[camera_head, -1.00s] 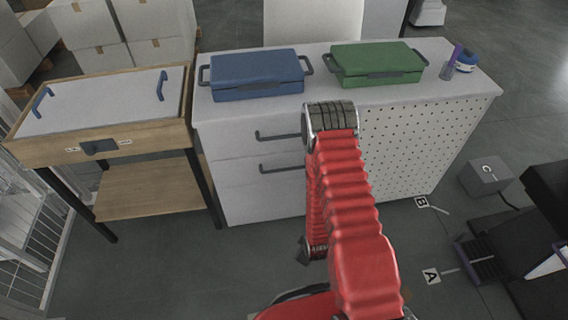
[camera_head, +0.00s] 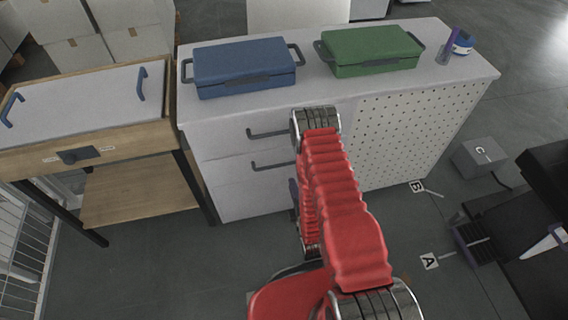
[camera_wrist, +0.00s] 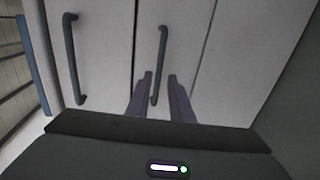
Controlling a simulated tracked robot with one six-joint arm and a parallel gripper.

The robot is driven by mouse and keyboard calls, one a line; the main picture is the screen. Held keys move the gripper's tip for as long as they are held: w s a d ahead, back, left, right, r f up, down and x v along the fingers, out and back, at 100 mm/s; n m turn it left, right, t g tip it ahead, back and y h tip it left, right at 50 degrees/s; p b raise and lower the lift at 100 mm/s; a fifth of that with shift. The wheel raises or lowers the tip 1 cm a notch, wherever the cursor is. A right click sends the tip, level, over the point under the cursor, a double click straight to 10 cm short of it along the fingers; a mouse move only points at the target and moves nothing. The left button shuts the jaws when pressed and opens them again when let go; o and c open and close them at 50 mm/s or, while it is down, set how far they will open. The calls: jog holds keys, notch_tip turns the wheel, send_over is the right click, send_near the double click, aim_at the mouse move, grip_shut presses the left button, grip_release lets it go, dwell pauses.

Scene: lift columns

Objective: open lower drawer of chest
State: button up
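The white chest (camera_head: 235,198) stands ahead with its drawers shut. Its upper drawer handle (camera_head: 268,133) and lower drawer handle (camera_head: 272,166) are dark bars on the left half of the front. In the wrist view the picture is turned sideways: the upper handle (camera_wrist: 74,60) is at left and the lower handle (camera_wrist: 159,62) is in the middle. My gripper (camera_wrist: 160,76) is open, its two purple fingers apart on either side of the lower handle's near end in the picture. I cannot tell whether they touch it. My red arm hides part of the chest front in the head view.
A blue case (camera_head: 245,68) and a green case (camera_head: 370,50) lie on the chest top, with a blue-and-white round item (camera_head: 463,43) at right. A wooden table (camera_head: 130,142) stands at left.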

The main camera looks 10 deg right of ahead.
aim_at(284, 163)
jog(key=shift+a, duration=0.15)
jog(key=shift+w+f, duration=0.1)
jog(key=shift+w, duration=0.05)
jog(key=w+f, duration=0.1)
jog(key=w, duration=0.8)
jog(key=w+f, duration=0.1)
jog(key=w, duration=0.3)
jog(key=shift+w+f, duration=0.15)
jog(key=shift+f, duration=0.2)
jog(key=shift+c, duration=0.3)
grip_shut()
